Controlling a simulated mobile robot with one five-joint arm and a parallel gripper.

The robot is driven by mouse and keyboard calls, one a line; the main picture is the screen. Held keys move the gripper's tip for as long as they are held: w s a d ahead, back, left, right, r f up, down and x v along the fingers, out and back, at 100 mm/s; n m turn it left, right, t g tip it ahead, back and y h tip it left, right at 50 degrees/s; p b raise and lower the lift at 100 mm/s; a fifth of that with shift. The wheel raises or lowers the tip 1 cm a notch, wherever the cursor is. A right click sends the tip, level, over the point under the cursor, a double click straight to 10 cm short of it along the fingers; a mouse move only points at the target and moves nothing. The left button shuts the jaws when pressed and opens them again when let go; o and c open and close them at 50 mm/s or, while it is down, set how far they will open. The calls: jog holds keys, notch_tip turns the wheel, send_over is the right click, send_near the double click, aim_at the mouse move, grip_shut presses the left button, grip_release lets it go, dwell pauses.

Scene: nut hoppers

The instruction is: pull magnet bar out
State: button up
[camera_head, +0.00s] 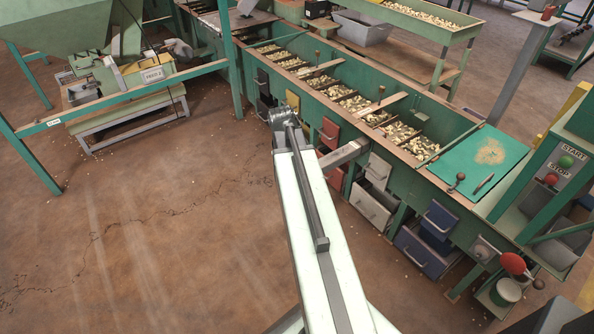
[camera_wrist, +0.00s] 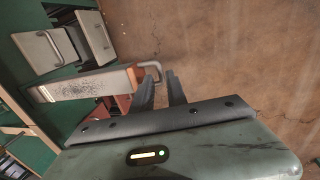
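The magnet bar (camera_head: 345,152) sticks out sideways from the green hopper wall in the head view. In the wrist view the magnet bar (camera_wrist: 88,86) is a pale bar with dark specks on its face, an orange end piece and a grey looped handle (camera_wrist: 152,68). My gripper (camera_wrist: 161,80) has its two dark fingers at the handle, with the handle's outer part between the tips. A gap shows between the fingers, but whether they press on the handle is unclear. In the head view my arm hides the bar's outer end and the fingertips.
The green hopper trough (camera_head: 330,90) holds nuts in several compartments. Grey drawers (camera_head: 372,205), a red drawer (camera_head: 330,132) and a blue drawer (camera_head: 428,238) sit along its side near the bar. A green-framed machine (camera_head: 130,75) stands at left. The brown floor (camera_head: 150,230) between is clear.

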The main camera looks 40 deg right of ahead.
jog(key=r+p, duration=0.2)
jog(key=a+r+p, duration=0.1)
jog(key=r+p, duration=0.1)
jog(key=r, duration=0.1)
jog(key=shift+r, duration=0.3)
jog(key=w+a+n+y, duration=0.2)
jog(key=w+a, duration=0.1)
jog(key=a, duration=2.9)
notch_tip(320, 180, up, 32)
jog(key=m+p, duration=0.1)
jog(key=p, duration=3.2)
jog(key=shift+a+r, duration=0.1)
